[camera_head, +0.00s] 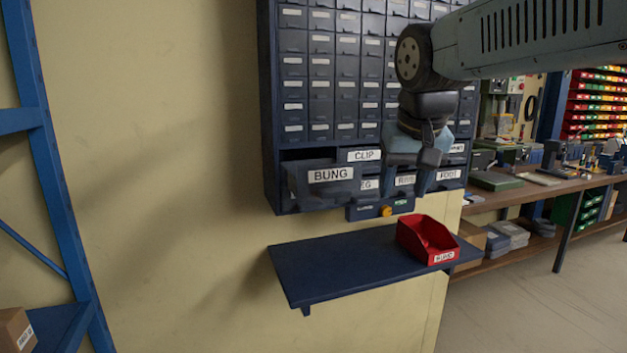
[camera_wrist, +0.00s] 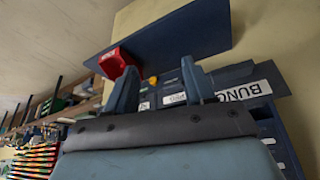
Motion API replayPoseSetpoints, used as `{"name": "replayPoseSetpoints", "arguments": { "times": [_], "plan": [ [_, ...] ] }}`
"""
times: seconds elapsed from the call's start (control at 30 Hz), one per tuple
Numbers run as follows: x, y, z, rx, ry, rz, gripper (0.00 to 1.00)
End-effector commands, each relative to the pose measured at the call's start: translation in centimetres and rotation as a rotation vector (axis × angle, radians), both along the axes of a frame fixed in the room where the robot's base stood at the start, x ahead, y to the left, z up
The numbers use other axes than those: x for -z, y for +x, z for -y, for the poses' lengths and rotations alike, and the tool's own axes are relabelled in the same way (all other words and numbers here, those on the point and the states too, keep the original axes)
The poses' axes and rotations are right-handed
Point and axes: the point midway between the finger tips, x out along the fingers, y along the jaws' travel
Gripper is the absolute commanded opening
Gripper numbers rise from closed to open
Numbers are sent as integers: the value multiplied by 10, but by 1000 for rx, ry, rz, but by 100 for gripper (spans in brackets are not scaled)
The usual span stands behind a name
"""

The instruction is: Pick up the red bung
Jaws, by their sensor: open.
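No red bung can be made out in either view. A drawer labelled BUNG (camera_head: 303,187) stands pulled out of the cabinet; its inside is hidden from both cameras. The drawer's label (camera_wrist: 245,92) shows at the right of the wrist view. A red open bin (camera_head: 427,238) sits on the right end of the blue shelf; its small label is hard to read. The bin also shows in the wrist view (camera_wrist: 115,62). My gripper (camera_head: 405,188) is open in front of the cabinet, right of the drawer and above the bin. Its fingers (camera_wrist: 160,88) have nothing visible between them.
The blue shelf (camera_head: 335,262) is bare on its left and middle. The drawer cabinet (camera_head: 292,75) stands behind. A workbench (camera_head: 545,188) is at right, blue racking (camera_head: 45,150) at left.

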Motion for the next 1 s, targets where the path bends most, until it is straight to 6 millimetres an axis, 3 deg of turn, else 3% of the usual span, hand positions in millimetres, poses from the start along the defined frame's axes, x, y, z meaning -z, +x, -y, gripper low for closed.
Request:
{"name": "replayPoseSetpoints", "arguments": {
  "times": [0.03, 0.2, 0.5, 0.77, 1.0],
  "plan": [
    [-14, 16, -13, 2, -1, -12, 53],
    [-55, 62, -56, 33, 0, -51, 53],
    [-100, 118, -128, 91, 7, -99, 53],
    [-105, 132, -149, 112, 9, -112, 53],
    [-70, 143, -147, 114, 8, -114, 53]
  ]
}}
